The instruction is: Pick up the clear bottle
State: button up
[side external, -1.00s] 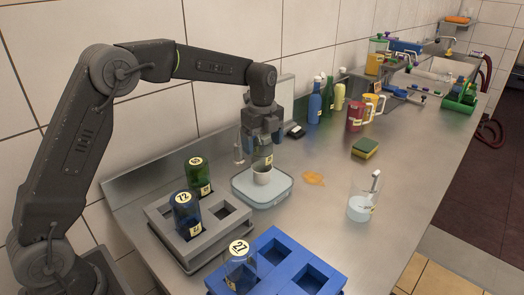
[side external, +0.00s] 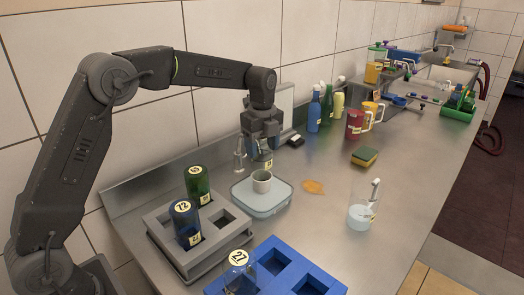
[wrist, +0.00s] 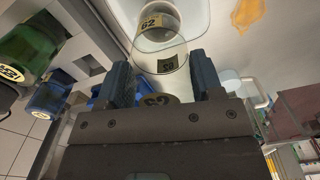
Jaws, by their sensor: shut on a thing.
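My gripper (side external: 262,143) is shut on a clear bottle (side external: 263,161) with a small label, held upright just above a pale cup (side external: 261,182). The pale cup with a 62 label (wrist: 158,22) shows past the bottle's end. Another clear vessel (side external: 240,155) shows just left of my gripper. A clear bottle marked 27 (side external: 239,264) stands in the blue crate.
A grey crate (side external: 180,254) holds a green bottle (side external: 198,183) and a blue bottle marked 72 (side external: 185,220). The blue crate (side external: 325,275) is in front. A beaker (side external: 361,210), orange spill (side external: 313,187) and sponge (side external: 364,157) lie to the right. More bottles and mugs stand farther back.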

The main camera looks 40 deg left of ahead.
notch_tip(320, 180, up, 3)
jog(key=s+a+r, duration=0.5)
jog(key=a+r, duration=0.5)
jog(key=r, duration=0.2)
jog(key=shift+s+r, duration=0.4)
